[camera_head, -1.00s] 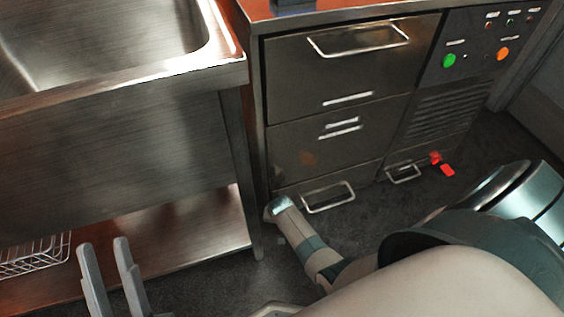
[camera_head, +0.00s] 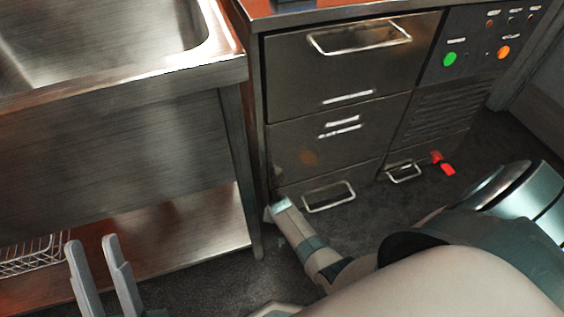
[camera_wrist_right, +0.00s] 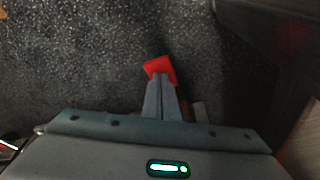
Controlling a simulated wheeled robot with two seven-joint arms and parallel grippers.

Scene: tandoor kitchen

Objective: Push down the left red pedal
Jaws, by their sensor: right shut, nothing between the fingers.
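A small red pedal (camera_head: 447,169) stands low at the right side of the steel cabinet's foot in the head view. In the right wrist view a red pedal (camera_wrist_right: 159,66) is right at the tips of my right gripper (camera_wrist_right: 160,78), partly covered by them. I cannot tell whether they touch, or whether this is the same pedal. The right gripper is shut and empty. In the head view my right arm reaches toward the cabinet's lower left corner and its fingers are hidden. My left gripper (camera_head: 90,242) is open and empty at lower left.
The steel cabinet (camera_head: 350,75) has drawers, silver handles and a panel with a green button (camera_head: 450,60) and an orange button (camera_head: 503,53). A steel sink stand (camera_head: 120,150) is at left, with a wire basket (camera_head: 32,258) on its lower shelf. Dark floor lies in front.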

